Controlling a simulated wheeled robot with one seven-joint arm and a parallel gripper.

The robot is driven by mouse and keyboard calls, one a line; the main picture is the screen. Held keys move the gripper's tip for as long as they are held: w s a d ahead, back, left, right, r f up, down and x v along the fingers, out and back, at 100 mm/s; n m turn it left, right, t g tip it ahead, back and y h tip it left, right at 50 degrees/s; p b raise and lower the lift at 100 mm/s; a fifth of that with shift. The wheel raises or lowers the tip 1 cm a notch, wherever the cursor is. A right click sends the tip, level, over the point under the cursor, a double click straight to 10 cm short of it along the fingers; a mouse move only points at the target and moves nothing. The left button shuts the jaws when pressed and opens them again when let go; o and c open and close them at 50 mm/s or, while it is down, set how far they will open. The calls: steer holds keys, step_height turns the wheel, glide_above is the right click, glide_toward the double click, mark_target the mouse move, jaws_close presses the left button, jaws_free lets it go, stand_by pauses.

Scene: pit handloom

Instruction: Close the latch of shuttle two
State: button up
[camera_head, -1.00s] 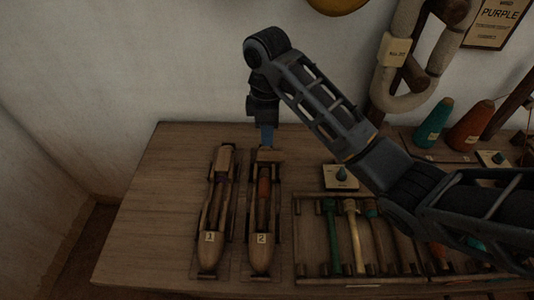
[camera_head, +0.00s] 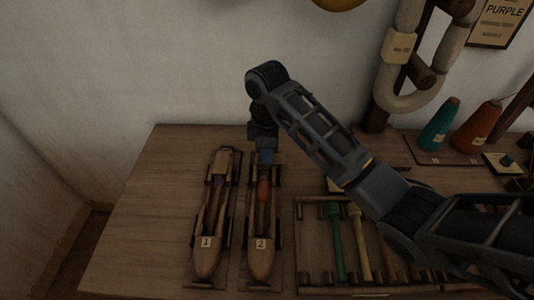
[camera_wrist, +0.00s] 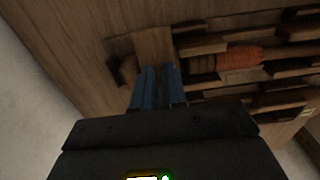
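Shuttle two (camera_head: 261,264) is a long wooden shuttle with a "2" tag, lying on the table with an orange bobbin (camera_head: 264,188) in its slot. The bobbin also shows in the wrist view (camera_wrist: 240,57). My gripper (camera_head: 266,160) points down at the far end of shuttle two and hides that end in the head view. In the wrist view, its two blue fingers (camera_wrist: 158,72) are a narrow gap apart, with nothing clearly held. A pale wooden block (camera_wrist: 155,45), seemingly the latch, lies just beyond the fingertips. I cannot tell whether they touch it or how far it is turned.
Shuttle one (camera_head: 206,262), with a purple bobbin, lies close on the left. A wooden rack (camera_head: 297,240) of several coloured tools stands on the right, partly under my arm. Teal and orange cones (camera_head: 439,124) stand at the back right. The table's left side (camera_head: 150,215) is clear.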

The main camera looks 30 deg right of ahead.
jaws_close()
steer(key=shift+a+r+m+p, duration=0.1)
steer(key=shift+r+m+p, duration=0.15)
steer(key=shift+p, duration=0.4)
steer(key=m+p, duration=0.2)
steer(key=p, duration=0.1)
steer(key=shift+s+r, duration=0.1)
steer(key=m+p, duration=0.5)
steer(key=p, duration=0.2)
steer(key=shift+a, duration=0.15)
steer(key=m+p, duration=0.4)
steer(key=m, duration=0.1)
steer(key=shift+a+m, duration=0.1)
steer(key=shift+m, duration=0.25)
steer(key=m, duration=0.1)
steer(key=m+p, duration=0.1)
steer(key=m, duration=0.1)
steer(key=m+p, duration=0.1)
steer(key=shift+a+f+m, duration=0.1)
steer(key=shift+f+m, duration=0.2)
